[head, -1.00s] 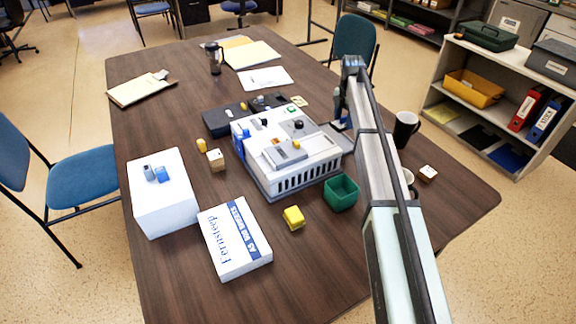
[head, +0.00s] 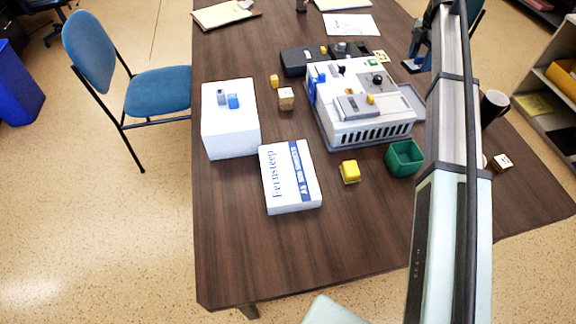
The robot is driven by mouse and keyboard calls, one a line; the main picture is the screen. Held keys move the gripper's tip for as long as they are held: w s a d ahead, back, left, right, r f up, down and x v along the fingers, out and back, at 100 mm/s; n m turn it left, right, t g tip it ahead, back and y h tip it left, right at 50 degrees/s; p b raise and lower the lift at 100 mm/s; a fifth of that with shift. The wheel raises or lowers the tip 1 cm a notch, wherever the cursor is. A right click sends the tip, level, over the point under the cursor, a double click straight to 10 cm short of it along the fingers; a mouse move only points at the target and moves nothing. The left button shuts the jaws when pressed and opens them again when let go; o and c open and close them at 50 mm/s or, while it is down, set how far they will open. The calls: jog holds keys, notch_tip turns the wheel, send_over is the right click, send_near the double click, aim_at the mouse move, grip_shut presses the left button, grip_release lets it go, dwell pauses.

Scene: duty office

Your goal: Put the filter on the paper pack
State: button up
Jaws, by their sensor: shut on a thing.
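The paper pack (head: 290,178) is a white box with a blue band and "Fernsteep" lettering, lying flat on the table in front of the white block. Nothing rests on its top. My gripper (head: 416,58) is small and dark in the head view, beyond the right rear of the grey-white machine and partly hidden by my arm. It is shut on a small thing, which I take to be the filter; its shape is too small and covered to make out. The gripper is well apart from the paper pack, to its upper right in the picture.
The machine (head: 350,125) and a green open box (head: 404,158) stand between gripper and pack. A yellow block (head: 350,171) lies right of the pack. The white block (head: 230,130) carries small blue and grey pieces. A mug (head: 493,105) stands right. The table front is clear.

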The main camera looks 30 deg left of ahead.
jog(key=s+a+n, duration=0.2)
jog(key=s+a, duration=0.8)
jog(key=s, duration=0.5)
jog(key=n, duration=0.6)
send_over(288, 171)
notch_tip(288, 171, down, 4)
jog(key=f, duration=0.1)
jog(key=shift+f, duration=5.2)
jog(key=shift+f, duration=0.1)
jog(key=o, duration=1.2)
